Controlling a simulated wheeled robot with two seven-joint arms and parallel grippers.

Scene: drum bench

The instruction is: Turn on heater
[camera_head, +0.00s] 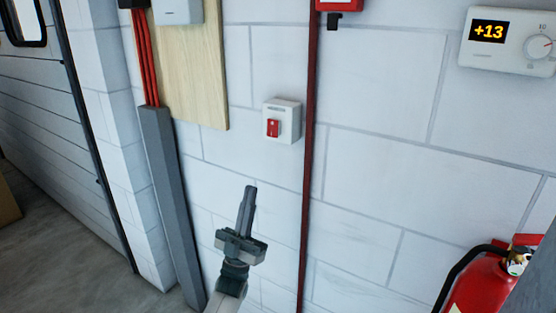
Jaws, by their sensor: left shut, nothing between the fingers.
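A white thermostat (510,42) with a lit display reading +13 and a round dial is on the wall at the upper right. My left gripper (248,198) is shut and empty, its fingers pointing up, below and a little left of the switch box and apart from it in the picture. My right gripper is not in view. No heater body shows.
A dark red pipe (309,150) runs down the wall just right of the switch box. A grey conduit (172,200) with red cables and a wooden board (190,70) are to the left. A red fire extinguisher (480,285) stands at the lower right.

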